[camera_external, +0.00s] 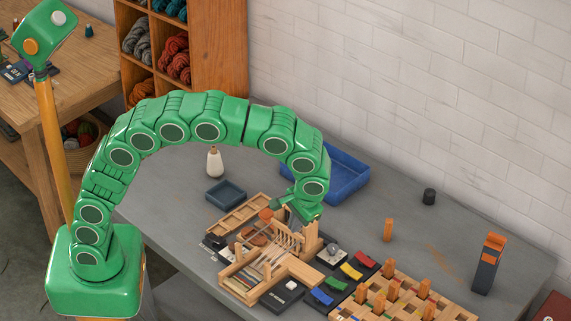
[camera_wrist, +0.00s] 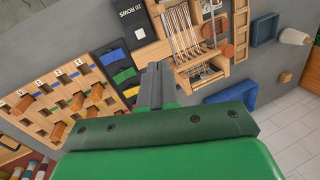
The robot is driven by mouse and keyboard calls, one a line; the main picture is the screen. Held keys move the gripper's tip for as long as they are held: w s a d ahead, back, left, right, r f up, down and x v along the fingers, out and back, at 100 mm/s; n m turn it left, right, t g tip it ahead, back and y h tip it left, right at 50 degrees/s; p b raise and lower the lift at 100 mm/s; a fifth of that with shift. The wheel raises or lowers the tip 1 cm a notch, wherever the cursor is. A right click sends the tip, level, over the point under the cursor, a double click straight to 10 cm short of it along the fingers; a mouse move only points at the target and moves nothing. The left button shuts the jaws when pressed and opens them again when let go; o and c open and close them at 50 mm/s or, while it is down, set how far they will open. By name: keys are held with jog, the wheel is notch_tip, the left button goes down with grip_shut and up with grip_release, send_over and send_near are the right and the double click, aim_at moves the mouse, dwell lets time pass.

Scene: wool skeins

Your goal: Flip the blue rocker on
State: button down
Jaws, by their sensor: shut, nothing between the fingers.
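The blue rocker (camera_external: 321,297) is at the front-left end of a row of coloured rockers on dark bases, with green (camera_external: 335,284), yellow (camera_external: 351,271) and red (camera_external: 364,259) ones behind it. In the wrist view the blue rocker (camera_wrist: 113,57) lies left of the fingers, beside the green one (camera_wrist: 124,75). I cannot tell which way the blue rocker is tipped. My gripper (camera_external: 284,204) is above the back of the small wooden loom (camera_external: 300,268), apart from the rockers. In the wrist view its fingers (camera_wrist: 155,72) are together and empty.
A black "20 ROWS" box (camera_wrist: 131,22) sits near the blue rocker. A pegged wooden board (camera_external: 400,292) lies right of the rockers. A blue tray (camera_external: 345,178) is behind the loom.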

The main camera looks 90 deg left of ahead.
jog(key=n, duration=0.2)
send_over(316, 291)
jog(key=w+d, duration=0.4)
notch_tip(316, 291, down, 8)
jog(key=shift+a+f, duration=0.15)
jog(key=shift+f, duration=0.1)
jog(key=shift+s, duration=0.1)
jog(key=x, duration=1.4)
jog(key=shift+s+a, duration=0.1)
jog(key=shift+a, duration=0.1)
